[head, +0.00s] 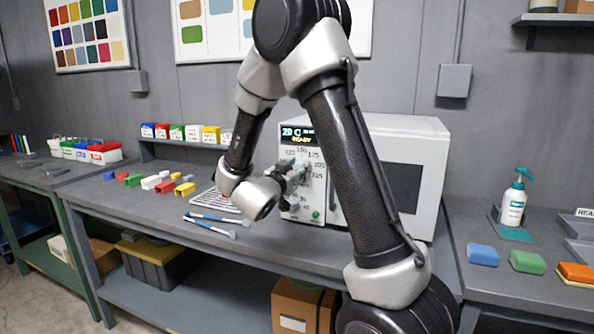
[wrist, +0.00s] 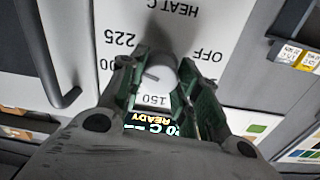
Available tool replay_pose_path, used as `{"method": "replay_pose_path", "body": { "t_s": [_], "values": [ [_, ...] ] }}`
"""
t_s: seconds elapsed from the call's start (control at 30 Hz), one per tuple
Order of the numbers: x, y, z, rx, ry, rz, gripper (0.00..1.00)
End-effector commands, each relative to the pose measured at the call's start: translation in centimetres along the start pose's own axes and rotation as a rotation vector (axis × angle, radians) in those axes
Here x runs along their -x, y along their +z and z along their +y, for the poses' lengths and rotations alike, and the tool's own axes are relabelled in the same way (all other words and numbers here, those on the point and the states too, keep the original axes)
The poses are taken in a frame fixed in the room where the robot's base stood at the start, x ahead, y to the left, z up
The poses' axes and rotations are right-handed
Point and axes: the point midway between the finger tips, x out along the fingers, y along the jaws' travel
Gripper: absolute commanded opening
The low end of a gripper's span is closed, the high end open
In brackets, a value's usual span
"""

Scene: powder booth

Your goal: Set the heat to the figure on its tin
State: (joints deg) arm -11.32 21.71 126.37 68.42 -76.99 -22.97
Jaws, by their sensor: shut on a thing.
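The white oven (head: 405,150) stands on the bench with a heat dial panel (head: 318,190) at its left. Its display (head: 298,132) reads about 20 C and READY. My gripper (head: 297,170) is at the dial; in the wrist view my gripper (wrist: 162,82) is shut on the pale round heat knob (wrist: 160,72). The wrist view is upside down: HEAT C, OFF, 225 and 150 show around the knob. A short dark mark shows on the knob, but I cannot tell its exact figure. Several labelled tins (head: 193,132) stand on a small shelf; their figures are too small to read.
A wire rack (head: 215,200) and blue-handled tools (head: 212,219) lie on the bench left of the oven. Coloured blocks (head: 160,180) lie farther left. The bench front is mostly clear.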

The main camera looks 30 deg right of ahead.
Motion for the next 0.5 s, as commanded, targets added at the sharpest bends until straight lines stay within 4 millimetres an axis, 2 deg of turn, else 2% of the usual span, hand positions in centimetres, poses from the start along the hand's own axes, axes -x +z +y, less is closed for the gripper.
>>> {"method": "replay_pose_path", "body": {
  "t_s": [0.23,0.5],
  "values": [
    [0.0,-0.03,0.05,-0.236,0.0,-0.006,0.09],
    [0.0,-0.04,0.06,-0.269,0.001,-0.007,0.09]
  ]
}}
